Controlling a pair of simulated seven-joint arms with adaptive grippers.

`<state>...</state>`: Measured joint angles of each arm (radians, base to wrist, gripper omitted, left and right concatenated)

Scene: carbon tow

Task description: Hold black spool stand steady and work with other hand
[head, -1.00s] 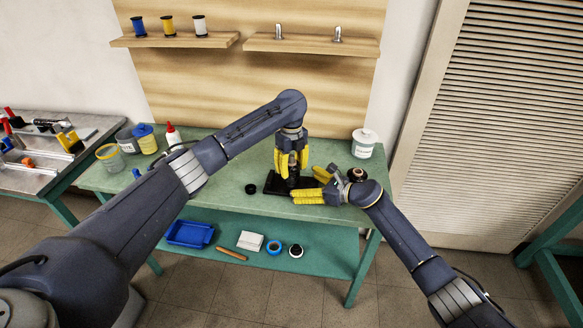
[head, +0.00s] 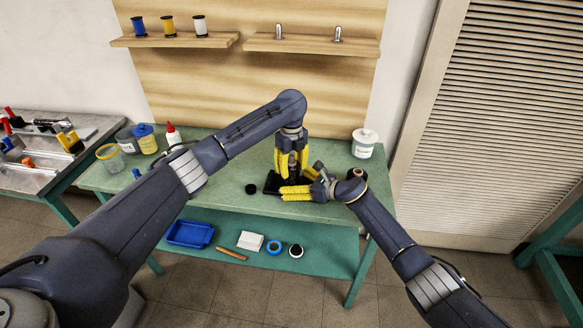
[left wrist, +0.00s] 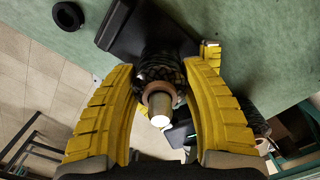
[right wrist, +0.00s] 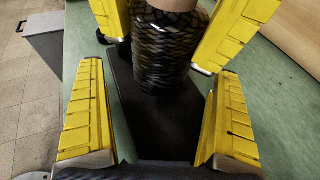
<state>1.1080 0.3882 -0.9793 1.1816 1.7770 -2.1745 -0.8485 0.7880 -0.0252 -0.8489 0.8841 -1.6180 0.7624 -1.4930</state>
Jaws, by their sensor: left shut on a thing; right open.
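The black spool stand has a flat black base (right wrist: 150,125) and an upright part with black braided tow (right wrist: 165,50) and a tan core (left wrist: 158,98). It stands upright on the green table. My left gripper (head: 291,164) comes down from above, shut on the stand's upright part, one finger on each side. The left fingers hide part of the stand in the head view.
A black ring (head: 251,189) lies left of the stand. A tan-topped black spool (head: 357,173) stands beside my right wrist. A white jar (head: 364,145) is at the back right, and a red-capped bottle (head: 172,134) at the back left. The table's middle left is clear.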

